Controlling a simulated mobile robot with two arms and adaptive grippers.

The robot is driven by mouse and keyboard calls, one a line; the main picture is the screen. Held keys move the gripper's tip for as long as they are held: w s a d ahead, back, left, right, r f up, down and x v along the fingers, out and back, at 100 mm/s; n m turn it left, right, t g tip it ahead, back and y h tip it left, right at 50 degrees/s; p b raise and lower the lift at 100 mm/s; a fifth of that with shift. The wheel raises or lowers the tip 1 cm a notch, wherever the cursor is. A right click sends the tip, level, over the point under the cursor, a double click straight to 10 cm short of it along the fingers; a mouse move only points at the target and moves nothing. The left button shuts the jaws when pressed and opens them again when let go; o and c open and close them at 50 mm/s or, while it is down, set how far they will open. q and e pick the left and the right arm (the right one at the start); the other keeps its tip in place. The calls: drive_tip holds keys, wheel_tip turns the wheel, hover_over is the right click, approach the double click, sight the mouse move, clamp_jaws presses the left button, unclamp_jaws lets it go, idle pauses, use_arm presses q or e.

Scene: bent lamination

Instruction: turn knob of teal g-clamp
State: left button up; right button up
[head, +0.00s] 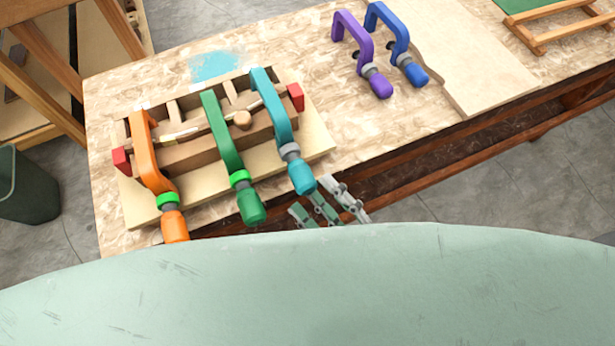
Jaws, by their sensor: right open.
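The teal g-clamp (272,103) arches over the wooden lamination form (190,152) at its right side. Its teal knob (301,178) hangs past the table's front edge, below a grey collar. My right gripper (325,196) is open just right of and below the teal knob; I cannot tell whether it touches it. The lower part of the right gripper and its arm are hidden behind my pale green body. My left gripper is not in view.
A green clamp (222,136) and an orange clamp (147,152) sit left of the teal one on the same form. Purple (355,42) and blue (390,30) clamps lie at the back right beside a pale board (480,65). A dark bin (25,185) stands at left.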

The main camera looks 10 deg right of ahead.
sight(314, 190)
drive_tip(key=shift+x, duration=1.9)
drive_tip(key=c, duration=1.1)
